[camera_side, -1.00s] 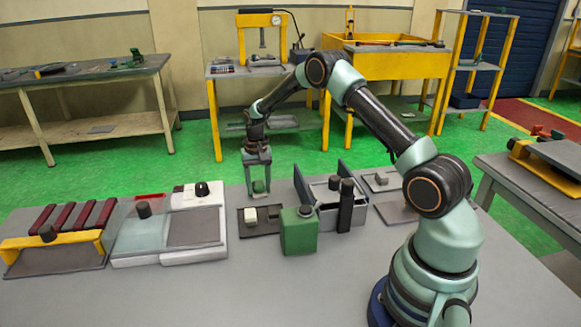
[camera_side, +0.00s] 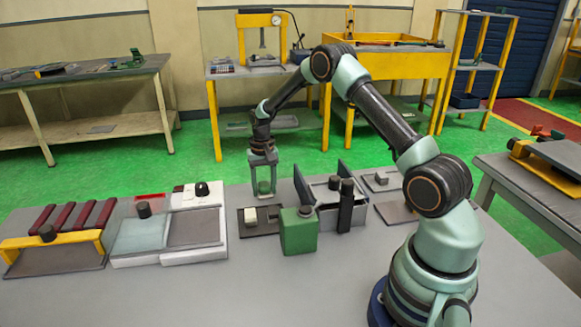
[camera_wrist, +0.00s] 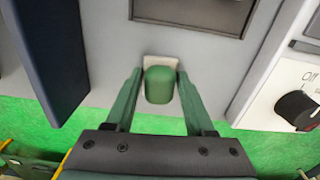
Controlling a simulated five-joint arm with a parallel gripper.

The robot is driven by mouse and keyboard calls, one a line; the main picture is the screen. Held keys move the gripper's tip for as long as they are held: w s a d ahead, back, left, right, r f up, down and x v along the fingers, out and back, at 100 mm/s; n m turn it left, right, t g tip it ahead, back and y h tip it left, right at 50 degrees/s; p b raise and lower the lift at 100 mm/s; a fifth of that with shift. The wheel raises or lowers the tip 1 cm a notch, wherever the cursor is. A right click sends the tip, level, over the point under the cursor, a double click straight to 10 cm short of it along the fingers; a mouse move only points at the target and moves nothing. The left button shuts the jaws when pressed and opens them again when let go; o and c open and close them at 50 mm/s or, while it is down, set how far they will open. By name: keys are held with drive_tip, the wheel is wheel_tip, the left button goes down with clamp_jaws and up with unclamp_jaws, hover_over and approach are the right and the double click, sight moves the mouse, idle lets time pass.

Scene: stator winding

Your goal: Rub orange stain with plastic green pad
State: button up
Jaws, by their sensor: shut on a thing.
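My gripper (camera_side: 263,192) points down near the far edge of the grey table in the side view. Its two green fingers also show in the wrist view (camera_wrist: 160,98), shut on a rounded green pad (camera_wrist: 160,86). In the side view the pad (camera_side: 264,187) is a small green shape between the fingertips. A pale beige square (camera_wrist: 160,62) shows just behind the pad in the wrist view; I cannot tell whether it is joined to the pad or lies on the table. I cannot make out an orange stain in either view.

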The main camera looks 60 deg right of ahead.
sight(251, 197)
drive_tip(key=w+a, duration=0.2)
drive_tip(key=a, duration=0.1)
drive_tip(key=shift+w, duration=0.4)
drive_tip(key=shift+s+d, duration=2.55)
drive_tip(key=shift+d, duration=0.05)
drive_tip(key=shift+s+d+r, duration=0.1)
drive_tip(key=shift+r, duration=0.1)
wheel_tip(251, 197, up, 8)
drive_tip(key=shift+f, duration=0.1)
